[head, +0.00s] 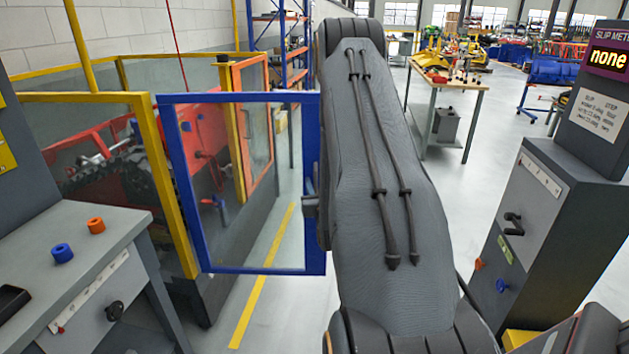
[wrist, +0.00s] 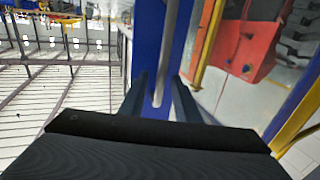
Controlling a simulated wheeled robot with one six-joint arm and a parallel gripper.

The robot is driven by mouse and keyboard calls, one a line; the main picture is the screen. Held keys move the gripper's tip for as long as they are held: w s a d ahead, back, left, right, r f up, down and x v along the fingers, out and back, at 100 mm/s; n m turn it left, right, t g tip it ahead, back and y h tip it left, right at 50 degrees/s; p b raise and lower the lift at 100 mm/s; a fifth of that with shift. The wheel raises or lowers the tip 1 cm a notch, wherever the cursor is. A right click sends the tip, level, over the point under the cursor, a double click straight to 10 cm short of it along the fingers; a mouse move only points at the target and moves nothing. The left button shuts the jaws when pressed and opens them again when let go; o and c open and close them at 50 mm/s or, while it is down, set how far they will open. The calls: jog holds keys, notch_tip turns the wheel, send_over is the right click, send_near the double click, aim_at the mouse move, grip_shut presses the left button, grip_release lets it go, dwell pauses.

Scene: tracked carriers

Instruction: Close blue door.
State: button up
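The blue door (head: 248,98) is a clear panel in a blue frame, left of my arm in the head view. Its left side is beside a yellow post (head: 165,185), and it appears to stand out from the fence. A grey handle (head: 310,206) is on its right edge, partly hidden by my arm. In the wrist view, my gripper (wrist: 162,88) has its two dark fingers apart, one on each side of the grey handle bar (wrist: 168,62) in front of the blue frame. Gaps show beside the bar; firm contact is not visible. The head view hides the fingers.
An orange-framed door (head: 272,125) stands behind the blue one. A grey bench (head: 75,255) with a blue and an orange ring is at left. A grey slip-meter cabinet (head: 545,215) reading "none" is at right. Open floor lies beyond my arm.

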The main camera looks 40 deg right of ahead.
jog(key=shift+x, duration=0.75)
